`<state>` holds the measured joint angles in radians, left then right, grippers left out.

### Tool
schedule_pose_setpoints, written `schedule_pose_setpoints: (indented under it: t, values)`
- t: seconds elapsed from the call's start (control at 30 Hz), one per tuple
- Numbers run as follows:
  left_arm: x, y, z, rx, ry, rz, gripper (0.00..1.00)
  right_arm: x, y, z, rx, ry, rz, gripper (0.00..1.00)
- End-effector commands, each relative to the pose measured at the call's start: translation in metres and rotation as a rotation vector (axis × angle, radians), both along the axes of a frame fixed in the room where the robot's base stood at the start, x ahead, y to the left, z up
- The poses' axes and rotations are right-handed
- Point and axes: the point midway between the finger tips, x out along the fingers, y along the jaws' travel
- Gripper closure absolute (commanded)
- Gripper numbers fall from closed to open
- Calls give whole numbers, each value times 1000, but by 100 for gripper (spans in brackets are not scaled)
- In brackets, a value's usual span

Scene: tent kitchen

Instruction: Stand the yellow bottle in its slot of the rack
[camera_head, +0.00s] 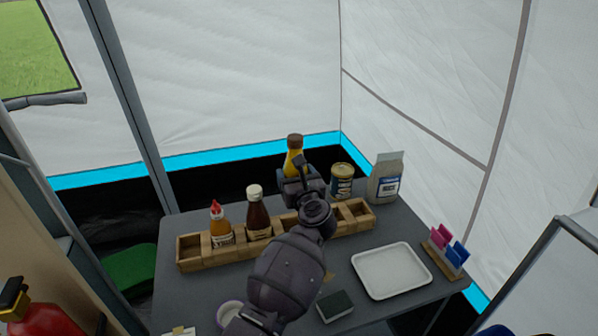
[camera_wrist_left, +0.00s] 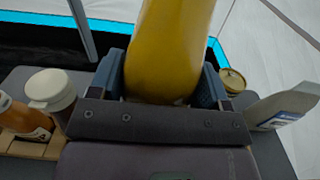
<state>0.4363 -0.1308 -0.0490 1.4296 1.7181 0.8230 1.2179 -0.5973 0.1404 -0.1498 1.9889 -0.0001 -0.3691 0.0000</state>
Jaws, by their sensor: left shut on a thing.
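The yellow bottle (camera_head: 293,164) has a brown cap and is upright in my left gripper (camera_head: 299,184), above the back edge of the wooden rack (camera_head: 190,262). In the left wrist view the yellow bottle (camera_wrist_left: 168,50) stands between the two blue fingers of my left gripper (camera_wrist_left: 165,85), which is shut on it. The rack is a row of square slots. A red-capped orange bottle (camera_head: 221,230) and a white-capped brown bottle (camera_head: 258,214) stand in it. The far-left slot and the slots at the right end look empty. My left arm hides part of the rack's middle. My right gripper is not in view.
A yellow-labelled can (camera_head: 342,180) and a grey-white bag (camera_head: 386,180) stand behind the rack's right end. A white tray (camera_head: 390,270), a holder with pink and blue packets (camera_head: 447,250), and a dark box (camera_head: 335,306) are on the grey table's front and right.

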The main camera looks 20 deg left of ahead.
Motion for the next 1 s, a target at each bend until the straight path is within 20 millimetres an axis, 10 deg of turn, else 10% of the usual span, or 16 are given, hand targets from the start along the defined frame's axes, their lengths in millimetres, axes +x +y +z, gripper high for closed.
schedule_pose_setpoints:
  t: [1.0]
  values:
    - [0, -1, -89, -1, 3, -1, 68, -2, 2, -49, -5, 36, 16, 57]
